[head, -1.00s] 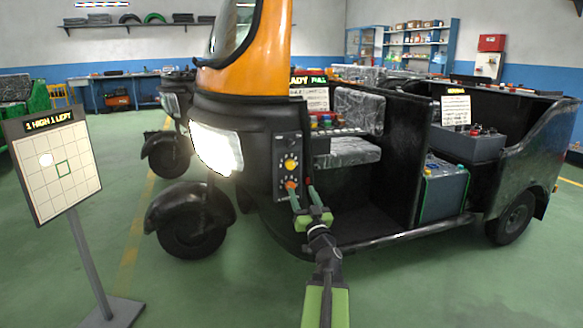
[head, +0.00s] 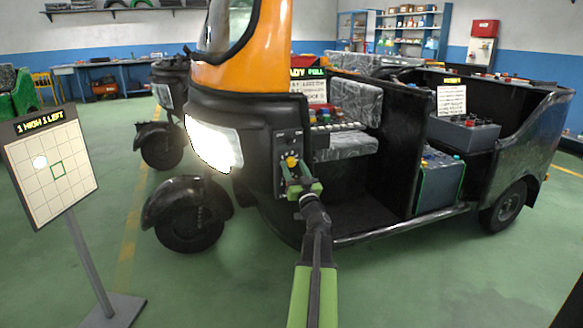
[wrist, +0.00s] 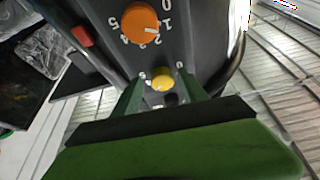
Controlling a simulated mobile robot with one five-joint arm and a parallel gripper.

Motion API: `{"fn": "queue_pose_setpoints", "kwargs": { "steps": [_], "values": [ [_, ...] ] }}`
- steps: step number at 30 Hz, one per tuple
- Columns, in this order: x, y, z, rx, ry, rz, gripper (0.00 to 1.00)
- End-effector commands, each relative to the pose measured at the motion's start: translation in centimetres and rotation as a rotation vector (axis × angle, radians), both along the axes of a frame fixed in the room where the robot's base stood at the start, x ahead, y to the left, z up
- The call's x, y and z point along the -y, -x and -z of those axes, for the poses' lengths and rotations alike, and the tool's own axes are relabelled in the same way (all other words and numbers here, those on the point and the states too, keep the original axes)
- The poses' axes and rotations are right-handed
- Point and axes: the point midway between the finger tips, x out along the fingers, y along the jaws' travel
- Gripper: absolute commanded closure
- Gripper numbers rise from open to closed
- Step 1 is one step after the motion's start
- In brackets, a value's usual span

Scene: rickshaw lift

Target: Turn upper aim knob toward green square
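The aim board (head: 75,185) stands at the left on a post, with a bright spot (head: 40,162) up and left of the green square outline (head: 59,168). Its display reads "1 HIGH 1 LEFT". The yellow upper knob (head: 291,161) is on the black panel at the rickshaw's front. In the wrist view the yellow knob (wrist: 163,78) lies between the fingertips of my gripper (wrist: 162,88). The fingers are apart, one on each side; contact is unclear. The orange knob (wrist: 140,22), with numbers around it, shows beyond them. In the head view my gripper (head: 297,172) hides the panel's lower part.
The rickshaw's lit headlight (head: 213,145) and front fender (head: 188,202) are left of the panel. A red switch (wrist: 81,37) sits near the orange knob. The seat (head: 345,147) is right of the panel. Green floor is open between the board and the rickshaw.

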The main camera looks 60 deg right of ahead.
Motion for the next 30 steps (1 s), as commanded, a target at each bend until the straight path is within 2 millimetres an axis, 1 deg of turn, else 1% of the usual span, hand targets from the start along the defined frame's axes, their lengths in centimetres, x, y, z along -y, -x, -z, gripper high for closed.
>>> {"fn": "queue_pose_setpoints", "kwargs": {
  "steps": [1, 9, 11, 12, 13, 15, 18, 23, 30],
  "values": [
    [-0.1, -0.1, 0.0, 0.000, 0.000, -0.001, 0.58],
    [-0.2, -0.2, 0.0, 0.000, 0.000, -0.003, 0.93],
    [-0.2, -0.2, 0.0, 0.000, -0.001, -0.004, 1.00],
    [-0.2, -0.2, 0.0, 0.000, -0.001, -0.003, 1.00],
    [0.8, -1.0, 0.0, 0.000, 0.000, -0.010, 1.00],
    [0.0, -0.5, 0.0, -0.001, 0.000, -0.006, 1.00],
    [-0.2, -0.4, 0.0, -0.008, 0.007, -0.004, 1.00],
    [-0.2, -0.3, 0.0, -0.039, 0.049, -0.004, 1.00],
    [0.0, -0.2, -0.1, -0.136, 0.178, -0.003, 1.00]
  ]
}}
